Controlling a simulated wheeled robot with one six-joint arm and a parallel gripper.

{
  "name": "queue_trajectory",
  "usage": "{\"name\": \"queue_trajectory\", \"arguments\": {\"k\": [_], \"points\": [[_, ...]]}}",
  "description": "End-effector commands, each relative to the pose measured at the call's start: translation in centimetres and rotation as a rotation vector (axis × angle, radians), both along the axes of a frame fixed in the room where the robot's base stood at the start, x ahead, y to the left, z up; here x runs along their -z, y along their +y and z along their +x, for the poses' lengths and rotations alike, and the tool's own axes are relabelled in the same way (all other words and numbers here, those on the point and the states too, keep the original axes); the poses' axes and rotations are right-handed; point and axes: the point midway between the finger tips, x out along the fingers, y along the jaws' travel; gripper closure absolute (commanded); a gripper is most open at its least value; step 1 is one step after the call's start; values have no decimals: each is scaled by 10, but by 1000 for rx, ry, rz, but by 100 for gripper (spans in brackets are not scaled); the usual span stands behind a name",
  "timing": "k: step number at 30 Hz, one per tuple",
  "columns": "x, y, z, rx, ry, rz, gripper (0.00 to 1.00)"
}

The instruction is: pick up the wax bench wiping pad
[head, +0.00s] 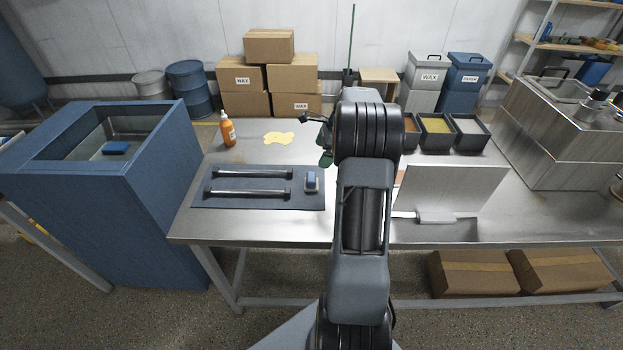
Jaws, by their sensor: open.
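A small blue and whitish pad (311,182) lies at the right end of a dark mat (257,200) on the metal bench. A second blue pad (115,148) sits inside the blue tank (75,190) at the left. No label shows which one is the wax bench wiping pad. My gripper (322,138) is open, above the bench and beyond the mat pad in the picture, with nothing seen between its fingers. My own arm partly hides it.
Two metal bars (248,192) lie on the mat. An orange bottle (227,130) and a yellow patch (278,138) are farther back. Right of my arm stand an upright metal plate (450,190) and dark bins (436,130). Bare bench shows around the yellow patch.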

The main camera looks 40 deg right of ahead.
Motion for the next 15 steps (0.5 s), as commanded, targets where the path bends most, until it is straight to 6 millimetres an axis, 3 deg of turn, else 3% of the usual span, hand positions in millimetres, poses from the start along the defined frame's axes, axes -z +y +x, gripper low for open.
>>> {"name": "queue_trajectory", "arguments": {"k": [4, 15], "points": [[16, -12, 3, 76, 17, 35, 1], [73, 6, 17, 85, 19, 38, 1]]}}
